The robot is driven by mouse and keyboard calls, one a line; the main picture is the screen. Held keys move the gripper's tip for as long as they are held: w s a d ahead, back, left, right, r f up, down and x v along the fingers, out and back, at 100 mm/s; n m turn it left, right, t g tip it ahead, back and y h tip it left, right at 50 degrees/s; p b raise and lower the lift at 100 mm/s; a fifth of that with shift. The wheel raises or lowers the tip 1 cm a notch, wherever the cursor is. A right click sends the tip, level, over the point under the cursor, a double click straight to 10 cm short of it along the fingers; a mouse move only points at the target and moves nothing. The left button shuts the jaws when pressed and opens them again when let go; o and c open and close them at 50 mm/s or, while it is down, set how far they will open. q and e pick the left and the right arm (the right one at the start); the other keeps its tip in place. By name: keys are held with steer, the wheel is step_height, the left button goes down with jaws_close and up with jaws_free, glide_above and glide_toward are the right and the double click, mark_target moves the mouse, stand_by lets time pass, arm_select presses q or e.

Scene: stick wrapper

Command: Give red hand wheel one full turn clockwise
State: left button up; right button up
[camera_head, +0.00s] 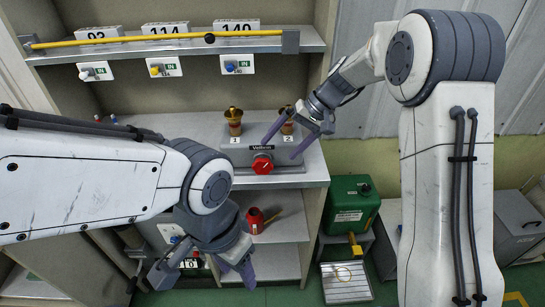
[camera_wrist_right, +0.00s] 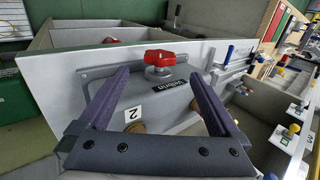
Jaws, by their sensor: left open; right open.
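My right gripper (camera_head: 287,147) is open and empty, above and to the right of the wheel, in front of the brass fitting marked 2. It also shows in the right wrist view (camera_wrist_right: 155,90). My left gripper (camera_head: 205,274) is open, low at the left, below the middle shelf and away from the wheel.
Brass fittings (camera_head: 234,121) stand on the box behind the wheel. A yellow bar (camera_head: 150,40) runs along the upper shelf, with knobs below it. A green canister (camera_head: 351,203) stands at the right.

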steer(key=shift+d+r, duration=0.45)
steer(key=shift+r, duration=0.15)
